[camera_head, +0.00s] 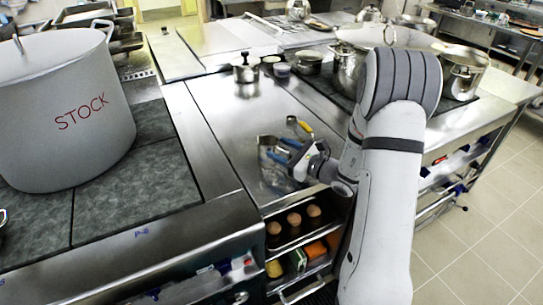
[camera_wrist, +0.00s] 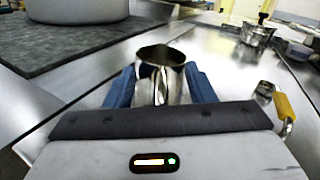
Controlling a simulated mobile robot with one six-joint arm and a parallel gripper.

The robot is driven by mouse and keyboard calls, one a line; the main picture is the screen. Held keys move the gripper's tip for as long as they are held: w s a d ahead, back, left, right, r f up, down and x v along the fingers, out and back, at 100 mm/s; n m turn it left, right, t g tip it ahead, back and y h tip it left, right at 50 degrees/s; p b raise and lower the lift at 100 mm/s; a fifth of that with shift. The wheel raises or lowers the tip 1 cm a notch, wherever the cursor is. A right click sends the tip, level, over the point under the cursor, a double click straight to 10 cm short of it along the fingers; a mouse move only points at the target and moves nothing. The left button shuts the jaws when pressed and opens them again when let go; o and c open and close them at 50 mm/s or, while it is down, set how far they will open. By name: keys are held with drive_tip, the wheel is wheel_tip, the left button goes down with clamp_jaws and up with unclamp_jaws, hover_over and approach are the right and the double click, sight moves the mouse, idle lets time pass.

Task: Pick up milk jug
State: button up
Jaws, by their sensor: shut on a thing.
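The milk jug (camera_head: 266,147) is a small shiny metal jug over the steel counter in the middle of the head view. In the wrist view the jug (camera_wrist: 161,58) stands upright, its open mouth showing, between the two blue fingers. My gripper (camera_head: 281,153) is shut on the jug, with a finger on each side of it; the gripper also shows in the wrist view (camera_wrist: 159,78). The jug's lower part is hidden behind my gripper in the wrist view. I cannot tell whether its base touches the counter.
A large stockpot (camera_head: 65,110) stands on the left. A yellow-handled item (camera_head: 303,127) lies close behind my gripper. A small lidded pot (camera_head: 246,70) stands further back, and metal pots (camera_head: 348,68) stand on the right. An open shelf (camera_head: 300,235) with eggs is below the counter's front edge.

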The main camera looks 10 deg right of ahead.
clamp_jaws()
